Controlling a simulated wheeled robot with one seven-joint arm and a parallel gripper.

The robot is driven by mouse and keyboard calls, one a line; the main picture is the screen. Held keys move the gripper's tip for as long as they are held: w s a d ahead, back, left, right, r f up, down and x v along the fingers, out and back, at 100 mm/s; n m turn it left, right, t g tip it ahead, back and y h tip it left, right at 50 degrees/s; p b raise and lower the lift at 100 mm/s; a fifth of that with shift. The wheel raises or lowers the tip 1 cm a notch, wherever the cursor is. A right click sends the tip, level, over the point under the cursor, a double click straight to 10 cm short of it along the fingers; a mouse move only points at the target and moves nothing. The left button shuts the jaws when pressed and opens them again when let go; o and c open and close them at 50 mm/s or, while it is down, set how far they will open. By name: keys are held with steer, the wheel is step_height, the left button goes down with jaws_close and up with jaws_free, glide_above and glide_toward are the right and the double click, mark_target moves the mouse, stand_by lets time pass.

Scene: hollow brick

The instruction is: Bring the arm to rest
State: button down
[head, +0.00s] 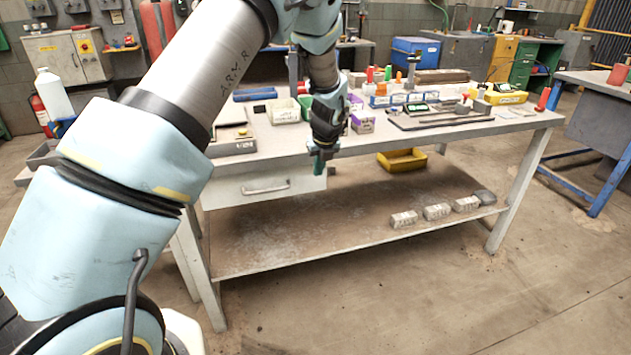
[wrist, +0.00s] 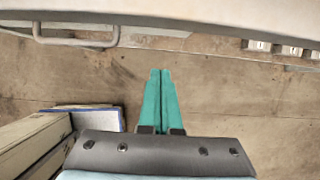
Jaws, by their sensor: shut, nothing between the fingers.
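My gripper (head: 319,162) hangs pointing down just in front of the workbench's front edge, to the right of the closed drawer (head: 262,187). In the wrist view its two green fingers (wrist: 160,76) are together, with nothing between them. My arm reaches from the lower left across the head view to the bench. The grey workbench top (head: 440,133) stands behind the gripper, and the bench edge (wrist: 200,14) crosses the top of the wrist view.
The bench top holds bins, small coloured items and tools. The lower shelf (head: 300,235) carries several grey bricks (head: 437,211) and a yellow bin (head: 402,160). The drawer handle (wrist: 75,40) sticks out near the gripper. The floor (head: 430,300) in front is clear.

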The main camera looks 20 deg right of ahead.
steer(key=s+a+r+n+g, duration=0.1)
steer(key=a+r+n, duration=0.3)
steer(key=a+n, duration=0.5)
steer(key=s+a+r+n+g, duration=0.15)
steer(key=a+r+n, duration=0.4)
steer(key=a, duration=0.65)
steer(key=s+a+r+n, duration=0.1)
steer(key=s+a+n, duration=1.4)
steer(key=a+n, duration=0.3)
steer(key=n, duration=0.3)
steer(key=shift+s+r+n, duration=0.25)
steer(key=shift+r+n, duration=0.1)
